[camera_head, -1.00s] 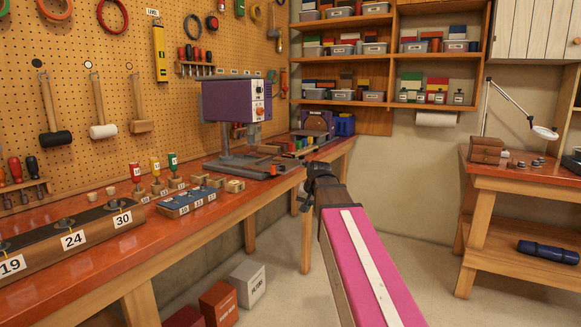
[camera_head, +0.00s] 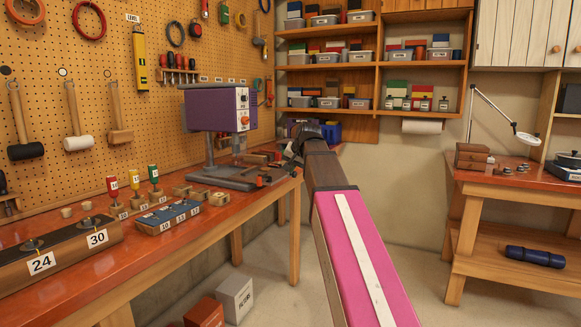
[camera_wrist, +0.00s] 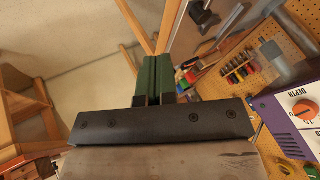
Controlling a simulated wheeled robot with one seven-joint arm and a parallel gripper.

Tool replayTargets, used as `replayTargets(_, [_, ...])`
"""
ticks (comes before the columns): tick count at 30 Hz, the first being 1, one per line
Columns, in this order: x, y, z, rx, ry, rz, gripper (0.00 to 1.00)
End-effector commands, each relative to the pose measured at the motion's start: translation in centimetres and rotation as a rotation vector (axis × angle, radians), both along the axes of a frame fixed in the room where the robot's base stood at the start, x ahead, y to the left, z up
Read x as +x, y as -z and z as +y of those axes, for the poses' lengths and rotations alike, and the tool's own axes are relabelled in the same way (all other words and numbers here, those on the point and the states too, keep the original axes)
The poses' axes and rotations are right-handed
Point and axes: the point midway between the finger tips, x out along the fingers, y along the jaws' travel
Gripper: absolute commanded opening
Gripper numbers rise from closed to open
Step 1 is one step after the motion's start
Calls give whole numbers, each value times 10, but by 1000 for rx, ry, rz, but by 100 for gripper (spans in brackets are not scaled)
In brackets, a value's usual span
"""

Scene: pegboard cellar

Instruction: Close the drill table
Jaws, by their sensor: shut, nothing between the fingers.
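The drill press has a purple head (camera_head: 212,108) with a white control panel, on a grey post over a flat grey base (camera_head: 222,178) at the back of the red-topped bench. The drill table is hard to make out among the grey parts below the head; I cannot tell how far it stands open. My gripper (camera_head: 292,150) is at the right of the press, near the bench's right end. In the wrist view my gripper (camera_wrist: 153,78) has green fingers together with nothing between them. The purple head (camera_wrist: 285,115) with its depth dial shows at the right there.
Numbered blocks (camera_head: 168,216) and small colour-topped tools stand on the bench (camera_head: 130,262) left of the press. A pegboard (camera_head: 90,95) with mallets is behind. Boxes (camera_head: 235,295) lie under the bench. Floor between it and the right workbench (camera_head: 510,190) is open.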

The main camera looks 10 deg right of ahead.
Motion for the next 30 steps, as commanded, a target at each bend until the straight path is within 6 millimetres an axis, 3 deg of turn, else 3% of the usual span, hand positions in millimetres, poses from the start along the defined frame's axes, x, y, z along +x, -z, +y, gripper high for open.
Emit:
replayTargets(12, [40, 56, 20, 0, -1, 1, 0])
replayTargets(19, [52, 55, 46, -1, -1, -1, 0])
replayTargets(30, [55, 55, 52, 0, 0, -1, 0])
